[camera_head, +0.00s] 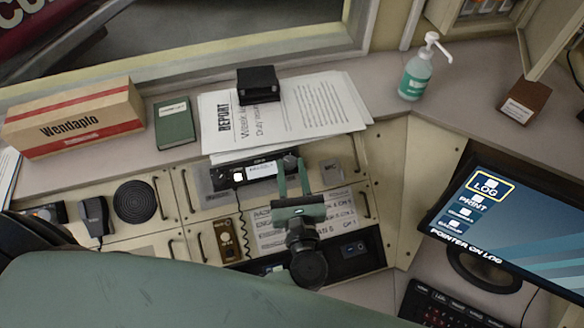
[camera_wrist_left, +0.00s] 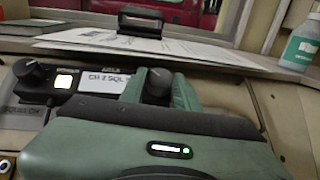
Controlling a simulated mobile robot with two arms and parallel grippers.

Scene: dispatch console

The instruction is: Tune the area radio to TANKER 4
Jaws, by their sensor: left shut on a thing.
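The area radio (camera_head: 216,181) is a black unit set in the console, with a lit white button (camera_head: 239,177) and a small display (camera_head: 262,169). In the left wrist view the display (camera_wrist_left: 104,80) seems to begin "CH 2 SQL"; the rest is cut off by my gripper. A dark knob (camera_wrist_left: 158,77) sits at the radio's right end. My left gripper (camera_head: 292,162) has its two green fingers around this knob and is shut on it. Another black knob (camera_wrist_left: 32,72) is at the radio's left end. My right gripper is not in view.
Below the radio, a printed channel card (camera_head: 265,237) is partly covered by my left gripper. A coiled cord (camera_head: 243,225) hangs beside it. Papers (camera_head: 330,105) and a black box (camera_head: 258,84) lie behind. A monitor (camera_head: 515,235) and sanitizer bottle (camera_head: 416,75) stand at the right.

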